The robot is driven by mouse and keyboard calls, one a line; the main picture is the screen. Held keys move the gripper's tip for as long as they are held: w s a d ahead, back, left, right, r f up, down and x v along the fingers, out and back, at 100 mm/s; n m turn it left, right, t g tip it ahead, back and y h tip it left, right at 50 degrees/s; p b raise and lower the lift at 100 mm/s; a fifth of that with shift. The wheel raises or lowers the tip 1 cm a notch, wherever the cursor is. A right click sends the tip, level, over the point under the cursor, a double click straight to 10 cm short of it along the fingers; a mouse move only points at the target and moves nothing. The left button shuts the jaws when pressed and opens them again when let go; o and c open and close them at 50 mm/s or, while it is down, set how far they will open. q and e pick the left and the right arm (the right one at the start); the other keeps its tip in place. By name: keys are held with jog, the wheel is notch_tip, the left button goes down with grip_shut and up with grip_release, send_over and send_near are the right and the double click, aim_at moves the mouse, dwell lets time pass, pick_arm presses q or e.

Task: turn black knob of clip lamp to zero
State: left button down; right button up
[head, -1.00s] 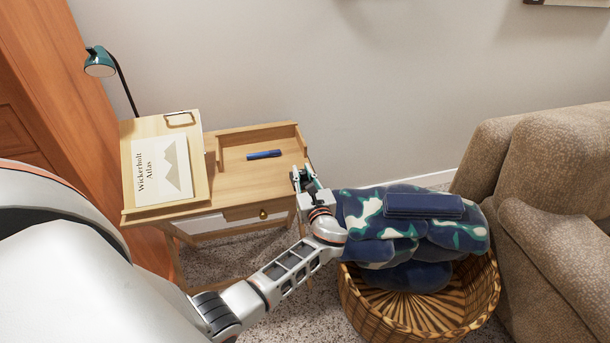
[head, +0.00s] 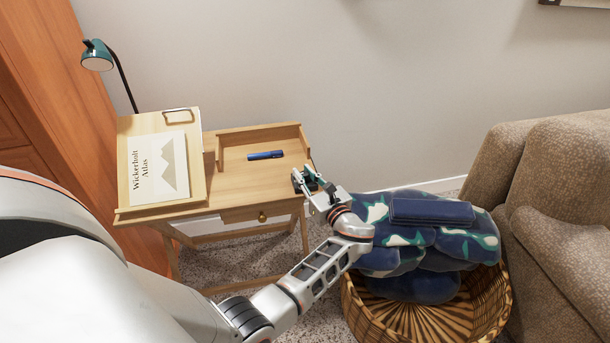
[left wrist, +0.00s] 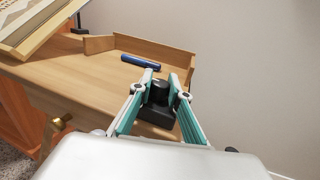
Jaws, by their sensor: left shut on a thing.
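The clip lamp (head: 97,56) has a teal head on a thin black neck and stands behind the desk's back left. In the left wrist view, a black round knob (left wrist: 159,92) sits on a black box (left wrist: 157,113) at the desk's right edge. My left gripper (head: 307,181) is at that edge, its teal fingers shut on the knob from both sides; it also shows in the left wrist view (left wrist: 162,90). In the head view the fingers mostly hide the knob. My right gripper is in neither view.
The wooden desk (head: 255,183) carries an atlas (head: 159,167) on a sloped stand and a dark blue cylinder (head: 265,155). A wicker basket (head: 362,309) with blue patterned cushions stands right of the desk, close to my left arm. A brown sofa (head: 570,170) is at far right.

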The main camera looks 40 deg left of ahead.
pick_arm(q)
jog(key=c, duration=2.1)
grip_release()
jog(key=shift+o, duration=1.1)
jog(key=shift+d, duration=0.1)
jog(key=v, duration=0.7)
jog(key=shift+s+d, duration=0.1)
